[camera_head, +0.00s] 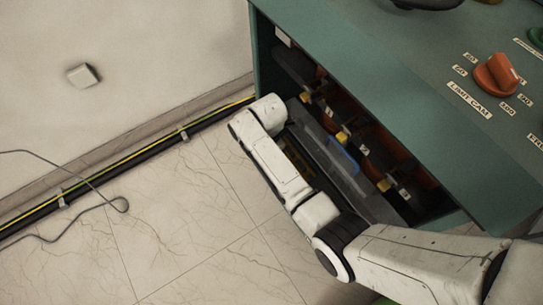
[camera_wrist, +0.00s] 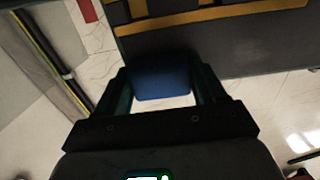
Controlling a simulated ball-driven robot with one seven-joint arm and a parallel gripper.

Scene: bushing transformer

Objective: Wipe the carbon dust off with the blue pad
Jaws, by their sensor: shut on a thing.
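The blue pad (camera_wrist: 160,80) is between the two dark fingers of my gripper (camera_wrist: 162,88) in the wrist view, and the fingers are shut on it. The pad is close to a long dark grey panel (camera_wrist: 225,62); I cannot tell whether they touch. In the head view my arm reaches in front of the open teal cabinet (camera_head: 400,100), and my gripper is not clearly visible there. A blue piece (camera_head: 343,155) shows at the cabinet opening; I cannot tell whether it is the same pad. I cannot make out carbon dust in either view.
Inside the cabinet are dark parts with several yellow blocks (camera_head: 343,137). An orange knob (camera_head: 496,74) stands on its top. A black and yellow-green cable (camera_head: 120,170) runs along the wall base. A thin grey wire (camera_head: 95,188) lies at the left.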

